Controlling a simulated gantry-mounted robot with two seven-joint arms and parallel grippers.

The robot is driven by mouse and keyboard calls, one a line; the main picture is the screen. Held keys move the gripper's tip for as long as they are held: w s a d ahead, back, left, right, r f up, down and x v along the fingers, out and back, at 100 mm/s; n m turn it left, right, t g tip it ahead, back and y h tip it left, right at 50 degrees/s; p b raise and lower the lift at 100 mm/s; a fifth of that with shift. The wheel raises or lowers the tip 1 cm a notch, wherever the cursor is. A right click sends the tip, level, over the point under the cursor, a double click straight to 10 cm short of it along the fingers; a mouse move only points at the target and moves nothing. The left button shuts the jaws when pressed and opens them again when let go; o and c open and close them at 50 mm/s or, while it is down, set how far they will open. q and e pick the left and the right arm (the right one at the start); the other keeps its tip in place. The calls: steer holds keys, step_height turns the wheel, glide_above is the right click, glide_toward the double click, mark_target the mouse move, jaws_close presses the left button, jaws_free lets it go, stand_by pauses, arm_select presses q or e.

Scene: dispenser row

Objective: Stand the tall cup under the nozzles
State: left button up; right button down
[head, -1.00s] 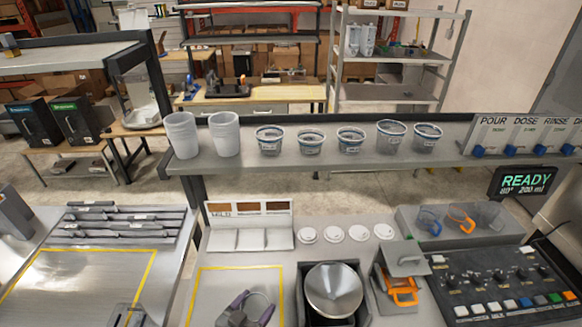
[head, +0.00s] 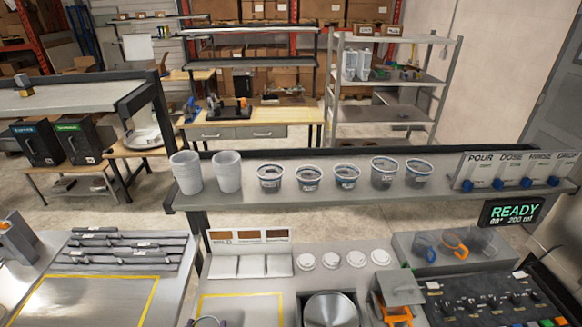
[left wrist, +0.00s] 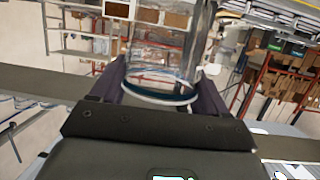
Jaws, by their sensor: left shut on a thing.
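My left gripper (left wrist: 160,85) is shut on a clear, see-through cup (left wrist: 168,50) with a white and dark teal ring, one finger on each side. The cup's top runs out of the left wrist view, so its full height is hidden. In the head view only a small curved piece of the held cup or gripper (head: 207,321) shows at the bottom edge. The dispenser panel (head: 515,170), marked POUR, DOSE and RINSE, stands at the right end of the shelf with blue parts along its lower side. I cannot make out nozzle openings. My right gripper is not in view.
The raised shelf (head: 310,200) holds white cup stacks (head: 186,171) and several clear cups with blue bands (head: 308,178). Below are white lids (head: 331,260), a steel dome (head: 330,310), an orange-handled item (head: 395,300), a clear jug tray (head: 405,245), a button console (head: 480,305) and a READY display (head: 513,213).

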arm_select(q)
steer(key=s+r+p, duration=0.5)
steer(key=r+p, duration=0.3)
steer(key=shift+r, duration=0.25)
steer(key=shift+s, duration=0.1)
